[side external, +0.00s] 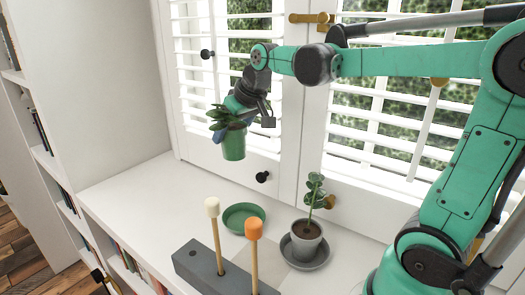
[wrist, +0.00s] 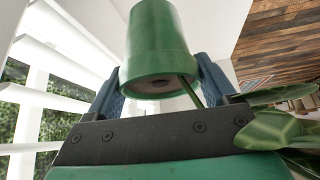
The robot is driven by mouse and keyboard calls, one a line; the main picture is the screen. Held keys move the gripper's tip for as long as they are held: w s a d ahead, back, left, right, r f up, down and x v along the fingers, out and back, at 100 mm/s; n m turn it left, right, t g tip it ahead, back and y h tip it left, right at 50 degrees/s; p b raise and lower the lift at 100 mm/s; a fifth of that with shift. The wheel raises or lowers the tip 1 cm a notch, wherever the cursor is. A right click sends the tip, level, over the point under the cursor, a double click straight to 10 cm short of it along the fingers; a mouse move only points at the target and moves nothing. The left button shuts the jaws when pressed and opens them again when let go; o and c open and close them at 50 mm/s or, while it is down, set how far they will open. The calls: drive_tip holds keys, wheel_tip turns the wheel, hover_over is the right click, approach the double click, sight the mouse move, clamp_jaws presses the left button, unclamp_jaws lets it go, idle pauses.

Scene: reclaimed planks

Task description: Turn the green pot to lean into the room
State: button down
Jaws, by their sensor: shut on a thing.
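The green pot (side external: 233,144) hangs in the air in front of the shuttered window, roughly upright, above the sill. Its leafy plant (side external: 221,117) spreads mostly to the left. My gripper (side external: 231,122) is shut on the pot from above. In the wrist view, the pot (wrist: 158,40) sits between my two blue fingers (wrist: 164,82), with its rim toward the camera and leaves (wrist: 275,128) off to the right. The green saucer (side external: 236,222) is empty on the sill below the pot.
A grey pot (side external: 305,240) with a leaning plant stands on a dark saucer (side external: 316,263) to the right. A grey block (side external: 200,268) with two capped upright sticks stands in front of the green saucer. The sill's left part (side external: 130,190) is clear. White shutters (side external: 190,60) stand close behind.

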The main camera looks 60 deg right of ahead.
sight(233, 154)
drive_tip(key=shift+m+h, duration=0.3)
drive_tip(key=shift+m, duration=0.3)
drive_tip(key=f, duration=0.5)
drive_tip(key=shift+w+f, duration=0.2)
drive_tip(key=shift+f, duration=0.2)
drive_tip(key=f, duration=0.2)
drive_tip(key=s+f+m, duration=0.1)
drive_tip(key=f, duration=0.2)
drive_tip(key=s+f+m+h, duration=0.1)
drive_tip(key=f, duration=0.1)
drive_tip(key=shift+s+a+f, duration=0.15)
drive_tip(key=shift+s+a, duration=0.1)
drive_tip(key=shift+f, duration=1.5)
unclamp_jaws()
drive_tip(key=shift+s+r, duration=0.1)
